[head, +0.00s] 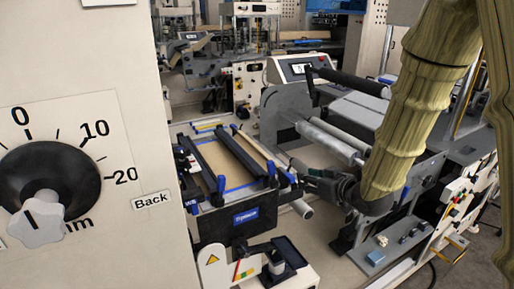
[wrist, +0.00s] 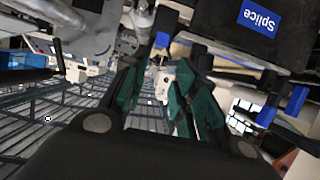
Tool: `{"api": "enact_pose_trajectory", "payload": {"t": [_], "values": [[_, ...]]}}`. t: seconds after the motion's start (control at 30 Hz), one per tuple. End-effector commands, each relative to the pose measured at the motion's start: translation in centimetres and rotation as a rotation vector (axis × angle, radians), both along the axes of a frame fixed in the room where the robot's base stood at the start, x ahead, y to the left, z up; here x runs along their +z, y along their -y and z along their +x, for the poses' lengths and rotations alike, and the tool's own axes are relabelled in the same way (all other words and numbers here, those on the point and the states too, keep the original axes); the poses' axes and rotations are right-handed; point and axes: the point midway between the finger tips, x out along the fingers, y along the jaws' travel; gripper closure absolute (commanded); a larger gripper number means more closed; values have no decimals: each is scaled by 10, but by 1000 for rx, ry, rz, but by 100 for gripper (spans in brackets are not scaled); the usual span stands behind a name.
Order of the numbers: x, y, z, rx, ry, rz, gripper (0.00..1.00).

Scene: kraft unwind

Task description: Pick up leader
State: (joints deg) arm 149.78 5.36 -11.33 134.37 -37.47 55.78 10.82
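A flat brown sheet (head: 207,158) lies on the splice table (head: 240,215) in the head view, partly covered by black bars. It may be the leader; I cannot be sure. My gripper (head: 308,178) is at the right end of this table, beside a blue-tipped part, and is small and partly hidden there. In the wrist view my gripper (wrist: 167,85) shows two dark fingers with green pads, spread apart with nothing clearly held between them. The splice table's dark front with a blue Splice label (wrist: 260,17) is close above the right finger. No brown sheet is clear in the wrist view.
A pale panel with a dark dial (head: 50,180) fills the left of the head view. A roller machine (head: 335,140) stands behind my gripper. A white bracket with a warning sign (head: 222,268) is in front of the table. Grating (wrist: 60,115) shows lower left in the wrist view.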

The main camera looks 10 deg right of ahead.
Motion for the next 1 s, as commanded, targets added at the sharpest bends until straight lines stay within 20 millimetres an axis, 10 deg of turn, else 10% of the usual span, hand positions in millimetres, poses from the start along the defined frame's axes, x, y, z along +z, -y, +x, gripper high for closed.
{"api": "enact_pose_trajectory", "payload": {"t": [1.0], "values": [[-33,-20,65,0,-1,-1,71]]}}
